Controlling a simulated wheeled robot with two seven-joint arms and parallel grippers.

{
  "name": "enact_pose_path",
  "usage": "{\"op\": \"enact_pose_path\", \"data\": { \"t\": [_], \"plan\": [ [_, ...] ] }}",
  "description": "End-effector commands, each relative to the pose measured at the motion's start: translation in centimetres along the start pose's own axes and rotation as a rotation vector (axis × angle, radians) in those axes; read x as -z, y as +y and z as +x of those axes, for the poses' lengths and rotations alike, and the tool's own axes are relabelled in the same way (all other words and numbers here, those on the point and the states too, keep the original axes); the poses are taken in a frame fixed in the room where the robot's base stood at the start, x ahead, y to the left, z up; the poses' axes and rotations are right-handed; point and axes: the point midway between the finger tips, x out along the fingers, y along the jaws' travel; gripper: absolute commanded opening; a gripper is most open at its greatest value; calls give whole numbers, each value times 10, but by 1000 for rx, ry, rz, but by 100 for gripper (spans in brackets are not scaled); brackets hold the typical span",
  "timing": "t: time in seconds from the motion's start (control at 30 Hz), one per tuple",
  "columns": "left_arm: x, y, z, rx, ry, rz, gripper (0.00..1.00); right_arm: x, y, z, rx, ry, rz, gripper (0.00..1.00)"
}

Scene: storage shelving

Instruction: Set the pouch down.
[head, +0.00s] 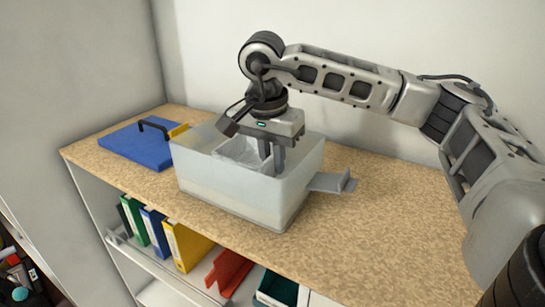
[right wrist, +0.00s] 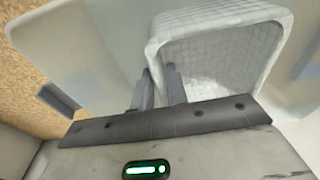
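The pouch (head: 238,152) is whitish with a quilted surface. It sits inside the translucent white bin (head: 232,192), its top near the bin's rim. In the right wrist view the pouch (right wrist: 225,55) looks like an open, hollow shape. My right gripper (head: 271,168) points straight down into the bin at the pouch's right side. Its fingers are close together, with the pouch's edge at their tips (right wrist: 158,72); they appear closed on that edge. The pouch's underside is hidden by the bin wall, so I cannot tell whether it touches the bottom. My left gripper is not in view.
The bin stands on a speckled tan shelf top (head: 370,225). A blue panel with a black handle (head: 138,145) lies to its left. A grey bracket-like piece (head: 335,182) sticks out at its right. Binders (head: 186,243) and a red tray (head: 230,268) are below. Walls stand behind and left.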

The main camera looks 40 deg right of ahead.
Motion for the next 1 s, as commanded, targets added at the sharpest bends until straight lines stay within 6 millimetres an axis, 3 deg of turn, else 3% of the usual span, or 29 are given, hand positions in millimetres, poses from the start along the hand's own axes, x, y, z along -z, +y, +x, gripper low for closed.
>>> {"op": "enact_pose_path", "data": {
  "t": [0.43,0.57,0.8,1.0],
  "plan": [
    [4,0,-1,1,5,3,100,0,-1,-9,3,1,-1,29],
    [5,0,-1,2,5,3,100,0,-1,-31,4,1,-1,29],
    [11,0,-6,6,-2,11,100,1,-1,-88,5,2,-1,29],
    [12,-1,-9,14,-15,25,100,1,-1,-117,2,2,-2,29]
  ]
}}
